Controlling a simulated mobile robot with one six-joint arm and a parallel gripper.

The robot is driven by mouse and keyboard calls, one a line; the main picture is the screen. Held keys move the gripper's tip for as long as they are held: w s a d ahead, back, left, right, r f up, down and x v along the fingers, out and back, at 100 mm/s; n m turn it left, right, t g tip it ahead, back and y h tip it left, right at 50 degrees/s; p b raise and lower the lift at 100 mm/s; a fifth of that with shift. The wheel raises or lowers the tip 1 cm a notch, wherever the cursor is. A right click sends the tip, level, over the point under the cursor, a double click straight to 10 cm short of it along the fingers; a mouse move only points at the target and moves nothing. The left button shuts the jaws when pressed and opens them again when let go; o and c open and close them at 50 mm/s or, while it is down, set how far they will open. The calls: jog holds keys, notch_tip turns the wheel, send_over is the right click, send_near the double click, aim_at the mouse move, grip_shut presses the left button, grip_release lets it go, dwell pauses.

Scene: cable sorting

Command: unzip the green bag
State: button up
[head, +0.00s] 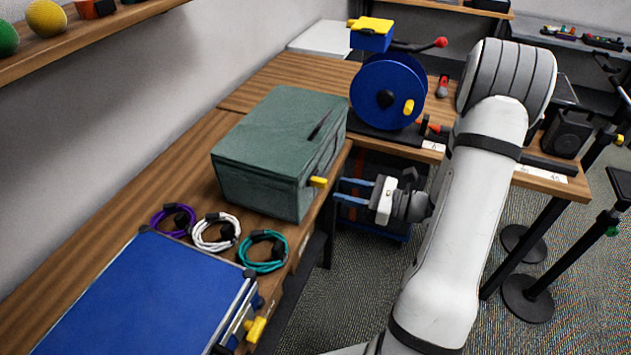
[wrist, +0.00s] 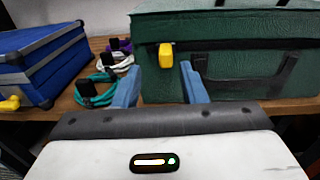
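The green bag (head: 270,150) is a box-shaped case standing on the wooden bench, with its lid down. A yellow zipper pull (head: 319,182) sticks out from its front right side. In the wrist view the green bag (wrist: 230,50) fills the upper right, and the yellow pull (wrist: 166,55) hangs at the left part of its front face. My gripper (head: 340,190) is just off the bag's front side, with its two blue fingers pointing at it. In the wrist view my gripper (wrist: 160,82) has its fingers spread apart, with the pull showing between and beyond them. Nothing is held.
Purple (head: 173,219), white (head: 216,231) and teal (head: 263,251) cable coils lie between the green bag and a blue case (head: 150,300) with a yellow pull. A blue cable reel (head: 388,92) stands behind the bag. Open floor lies beyond the bench edge.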

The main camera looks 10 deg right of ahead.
aim_at(320, 179)
jog(key=shift+m+t, duration=0.3)
jog(key=x, duration=0.3)
jog(key=p+x, duration=0.1)
jog(key=x, duration=0.3)
jog(key=shift+w+f, duration=0.2)
jog(key=shift+w, duration=0.2)
grip_shut()
